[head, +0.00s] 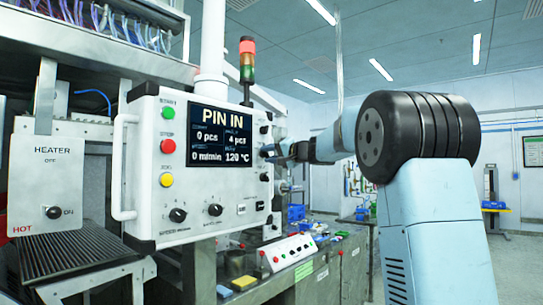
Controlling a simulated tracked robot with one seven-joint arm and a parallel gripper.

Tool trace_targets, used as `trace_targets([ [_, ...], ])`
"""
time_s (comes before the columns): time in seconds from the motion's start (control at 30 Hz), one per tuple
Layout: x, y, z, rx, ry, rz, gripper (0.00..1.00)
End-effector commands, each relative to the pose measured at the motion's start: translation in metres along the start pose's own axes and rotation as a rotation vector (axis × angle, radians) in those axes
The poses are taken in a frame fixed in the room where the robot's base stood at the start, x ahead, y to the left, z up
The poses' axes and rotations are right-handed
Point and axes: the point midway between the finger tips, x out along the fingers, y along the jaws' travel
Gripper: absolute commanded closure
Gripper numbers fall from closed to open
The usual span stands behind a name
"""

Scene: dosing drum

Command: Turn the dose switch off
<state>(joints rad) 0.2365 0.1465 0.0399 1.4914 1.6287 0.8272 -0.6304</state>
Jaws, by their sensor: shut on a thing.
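The white control panel (148,150) faces me at left centre, its screen (222,137) reading "PIN IN", 0 pcs, 4 pcs, 0 m/min and 120 °C. Small dark knobs run down its right edge, one of them (265,129) just above my gripper. Two black rotary knobs, one (178,215) and another (215,210), sit at the lower front. Small labels are unreadable, so I cannot tell which control is the dose switch. My gripper (268,153) reaches in from the right and is shut on a small knob at the panel's right edge, mostly hidden by the fingers.
A heater box (58,185) with an ON/OFF knob and a "HOT" ribbed plate (62,252) stand at left. A white handle (119,165) projects from the panel's left side. A bench (318,275) with a button box (288,252) lies below my arm.

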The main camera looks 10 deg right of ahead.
Motion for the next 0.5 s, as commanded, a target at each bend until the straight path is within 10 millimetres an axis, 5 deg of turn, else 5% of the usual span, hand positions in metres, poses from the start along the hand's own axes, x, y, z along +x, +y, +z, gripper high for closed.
trace_targets([
  [0.33, 0.0016, 0.0074, 0.0028, 0.003, -0.006, 0.009, 0.95],
  [0.37, 0.0016, 0.0074, 0.0027, 0.003, -0.006, 0.009, 0.61],
  [0.5, 0.0015, 0.0060, 0.0021, 0.002, -0.005, 0.007, 0.48],
])
